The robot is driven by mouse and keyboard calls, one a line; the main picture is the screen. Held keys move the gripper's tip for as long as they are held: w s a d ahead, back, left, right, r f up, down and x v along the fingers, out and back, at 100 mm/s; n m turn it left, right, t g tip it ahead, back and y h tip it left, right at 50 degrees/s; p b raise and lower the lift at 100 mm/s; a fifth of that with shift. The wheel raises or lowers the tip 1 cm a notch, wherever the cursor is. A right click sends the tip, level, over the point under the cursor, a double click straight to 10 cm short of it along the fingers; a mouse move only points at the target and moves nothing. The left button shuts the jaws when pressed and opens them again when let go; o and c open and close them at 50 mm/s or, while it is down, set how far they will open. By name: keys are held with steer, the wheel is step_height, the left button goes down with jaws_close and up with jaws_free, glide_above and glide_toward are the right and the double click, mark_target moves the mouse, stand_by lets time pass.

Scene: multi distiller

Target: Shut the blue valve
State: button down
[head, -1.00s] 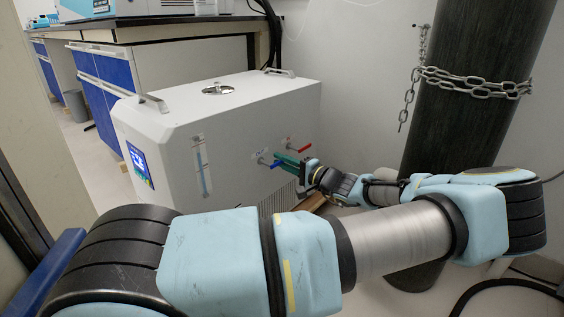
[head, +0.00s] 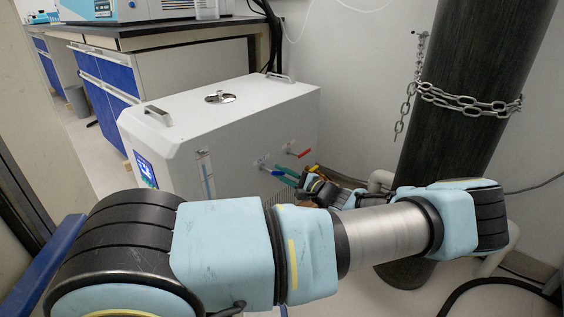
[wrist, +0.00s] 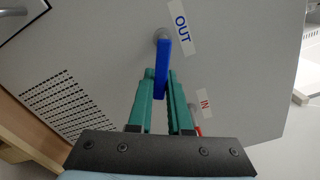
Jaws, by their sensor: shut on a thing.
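The blue valve handle (wrist: 161,68) sticks out from the white machine's side, next to the "OUT" label (wrist: 180,27) in the wrist view. My gripper (wrist: 161,80) has a green finger on each side of the handle and is shut on it. In the head view my gripper (head: 284,171) reaches the machine from the right, and the blue valve (head: 264,164) shows small at the fingertips.
A red valve (head: 301,153) sits close by, up and right of my gripper; its "IN" label (wrist: 204,102) shows in the wrist view. The white machine (head: 235,130) stands on the floor. A dark cylinder with a chain (head: 468,103) stands right, close to my arm.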

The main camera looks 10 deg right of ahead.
steer(key=m+p, duration=0.3)
steer(key=shift+s+a+f+m, duration=0.25)
steer(key=shift+s+f+m, duration=0.05)
steer(key=shift+f+m, duration=0.1)
steer(key=m, duration=0.1)
steer(key=m+p, duration=0.1)
steer(key=shift+s+a+f+m+p, duration=0.25)
steer(key=shift+a+f+m+p, duration=0.05)
steer(key=shift+f+m, duration=0.1)
steer(key=m+p, duration=0.1)
steer(key=m, duration=0.1)
steer(key=s+a+m+p, duration=0.1)
steer(key=m, duration=0.2)
steer(key=shift+s+a+f+m+p, duration=0.15)
steer(key=shift+a+f+m+p, duration=0.1)
steer(key=shift+f+m+p, duration=0.15)
steer(key=c, duration=0.8)
jaws_free()
steer(key=shift+r, duration=0.1)
steer(key=shift+c, duration=0.2)
steer(key=v, duration=1)
steer(key=shift+s+d+p, duration=0.25)
steer(key=shift+s+p, duration=0.1)
steer(key=shift+p, duration=0.1)
